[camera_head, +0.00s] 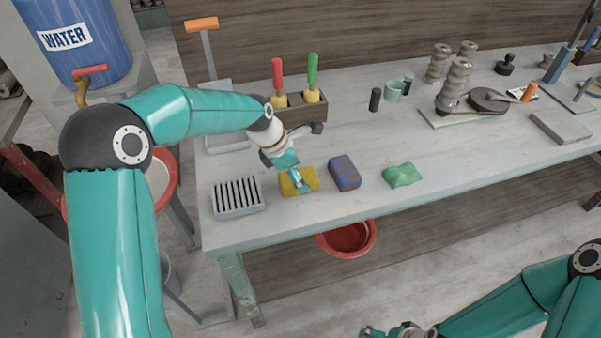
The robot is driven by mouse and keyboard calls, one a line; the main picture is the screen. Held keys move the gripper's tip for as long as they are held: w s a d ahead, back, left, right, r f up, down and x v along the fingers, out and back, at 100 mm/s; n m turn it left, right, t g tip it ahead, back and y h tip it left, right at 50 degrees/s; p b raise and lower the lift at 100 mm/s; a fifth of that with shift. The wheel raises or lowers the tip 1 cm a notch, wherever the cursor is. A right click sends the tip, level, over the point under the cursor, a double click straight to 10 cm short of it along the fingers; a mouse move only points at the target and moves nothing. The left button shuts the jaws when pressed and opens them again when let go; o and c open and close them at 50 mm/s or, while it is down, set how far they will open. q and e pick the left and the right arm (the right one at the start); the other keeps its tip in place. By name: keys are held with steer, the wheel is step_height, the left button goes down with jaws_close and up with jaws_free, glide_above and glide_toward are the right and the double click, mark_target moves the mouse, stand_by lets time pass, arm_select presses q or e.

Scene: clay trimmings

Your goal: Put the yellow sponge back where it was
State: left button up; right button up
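The yellow sponge (287,188) is at the front left of the table, between the grey slotted rack (238,209) and a blue-and-brown sponge (344,173). A green sponge (402,174) lies farther right. My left gripper (297,180) points down at the yellow sponge, its tip overlapping the sponge's middle. Whether its fingers are open or closed on the sponge is unclear. The sponge appears to rest on the tabletop. My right gripper (374,332) is low at the bottom edge, away from the table and partly cut off.
Behind my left gripper, a wooden block (335,108) holds a red-handled and a green-handled tool. Cups, a stack of grey pieces (454,85) and a dark wheel (489,101) stand farther right. A red bowl (347,238) is below the table. The table's front right is clear.

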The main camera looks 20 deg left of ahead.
arm_select(q)
steer(key=shift+r, duration=0.1)
steer(key=v, duration=1.2)
